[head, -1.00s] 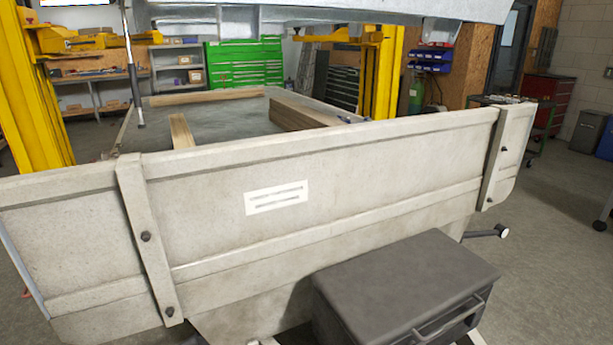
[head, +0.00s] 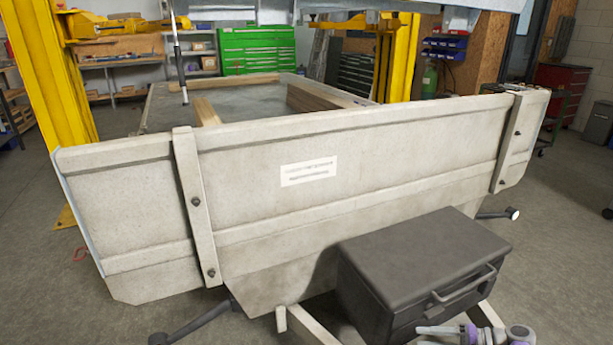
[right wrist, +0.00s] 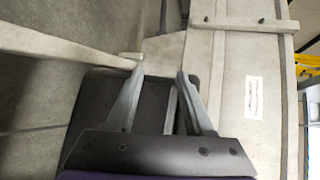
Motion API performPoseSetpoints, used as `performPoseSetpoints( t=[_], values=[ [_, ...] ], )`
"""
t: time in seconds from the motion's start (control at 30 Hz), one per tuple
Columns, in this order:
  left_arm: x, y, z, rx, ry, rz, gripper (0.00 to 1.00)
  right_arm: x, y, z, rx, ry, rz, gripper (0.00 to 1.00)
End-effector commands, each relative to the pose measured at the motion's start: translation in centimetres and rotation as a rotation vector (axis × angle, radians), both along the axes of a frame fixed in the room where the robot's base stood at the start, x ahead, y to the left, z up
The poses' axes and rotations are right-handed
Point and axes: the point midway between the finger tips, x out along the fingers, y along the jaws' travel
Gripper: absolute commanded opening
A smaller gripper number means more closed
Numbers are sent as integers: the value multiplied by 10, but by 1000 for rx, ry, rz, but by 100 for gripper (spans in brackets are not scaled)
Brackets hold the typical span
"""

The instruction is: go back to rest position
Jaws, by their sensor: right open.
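My right gripper (right wrist: 159,78) is open in the right wrist view, with its two grey fingers apart and nothing between them. Behind the fingers is the dark grey box (right wrist: 85,105) mounted at the trailer's front. Part of my right arm, grey and purple, shows at the bottom right of the head view, just in front of the same box (head: 425,250). My left gripper is in neither view. The pale trailer panel (head: 330,200) stands upright across the head view, with a white label (head: 309,171) on it.
Yellow lift posts (head: 45,75) stand behind the trailer at both sides. A green tool cabinet (head: 258,50) is at the back. A pale drawbar beam (head: 312,327) runs forward beside the box. Grey floor is clear at the front left (head: 60,315).

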Motion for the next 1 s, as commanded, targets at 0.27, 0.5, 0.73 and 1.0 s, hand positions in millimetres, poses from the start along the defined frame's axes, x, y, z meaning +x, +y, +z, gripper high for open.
performPoseSetpoints(
  t=[0.27, 0.5, 0.73, 1.0],
  values=[
    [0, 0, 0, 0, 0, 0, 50, -28, 96, 45, -293, 134, 30, 52],
    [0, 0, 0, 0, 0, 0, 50, -94, 151, 68, -580, 168, 60, 52],
    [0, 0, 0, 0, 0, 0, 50, -175, 177, 77, -861, 124, 94, 52],
    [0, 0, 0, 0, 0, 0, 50, -259, 178, 71, -1143, -5, 135, 52]
  ],
)
